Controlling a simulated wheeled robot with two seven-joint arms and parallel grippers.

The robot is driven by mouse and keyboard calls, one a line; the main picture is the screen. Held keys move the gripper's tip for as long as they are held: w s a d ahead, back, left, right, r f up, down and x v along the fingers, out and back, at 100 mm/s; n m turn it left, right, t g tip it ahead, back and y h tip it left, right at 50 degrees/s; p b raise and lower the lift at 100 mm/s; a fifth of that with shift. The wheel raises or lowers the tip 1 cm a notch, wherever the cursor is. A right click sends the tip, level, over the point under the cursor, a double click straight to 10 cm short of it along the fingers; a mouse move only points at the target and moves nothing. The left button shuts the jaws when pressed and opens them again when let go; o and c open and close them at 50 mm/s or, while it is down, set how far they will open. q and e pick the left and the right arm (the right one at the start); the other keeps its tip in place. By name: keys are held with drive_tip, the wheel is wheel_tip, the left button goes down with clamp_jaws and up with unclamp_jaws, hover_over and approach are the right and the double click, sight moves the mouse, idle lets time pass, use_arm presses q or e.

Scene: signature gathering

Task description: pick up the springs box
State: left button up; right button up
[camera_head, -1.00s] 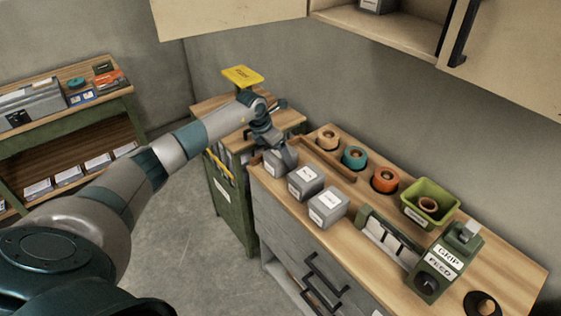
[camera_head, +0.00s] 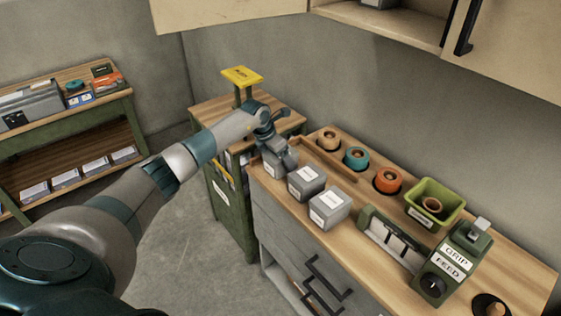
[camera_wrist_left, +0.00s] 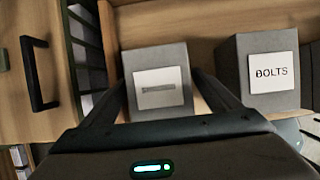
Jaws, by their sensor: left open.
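A small grey box (camera_head: 272,165) stands at the far left end of the wooden workbench top (camera_head: 375,200), partly hidden by my left gripper (camera_head: 287,160). In the left wrist view this box (camera_wrist_left: 158,60) has a white label with a grey strip, possibly a spring picture. The fingers of my left gripper (camera_wrist_left: 160,82) are open, one on each side of the box. I cannot tell whether they touch it. My right gripper is not in view.
A grey box marked BOLTS (camera_wrist_left: 268,72) stands close on the right; another grey box (camera_head: 330,208) is beyond it. A wooden strip (camera_head: 331,163), tape rolls (camera_head: 357,158) and a green bin (camera_head: 434,203) are behind. A green cabinet (camera_head: 235,205) adjoins on the left.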

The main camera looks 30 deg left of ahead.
use_arm(q)
drive_tip(key=c, duration=1.3)
drive_tip(key=shift+r, duration=0.1)
wheel_tip(320, 180, up, 9)
drive_tip(key=b, duration=0.3)
drive_tip(key=shift+b, duration=0.35)
drive_tip(key=shift+r, duration=0.4)
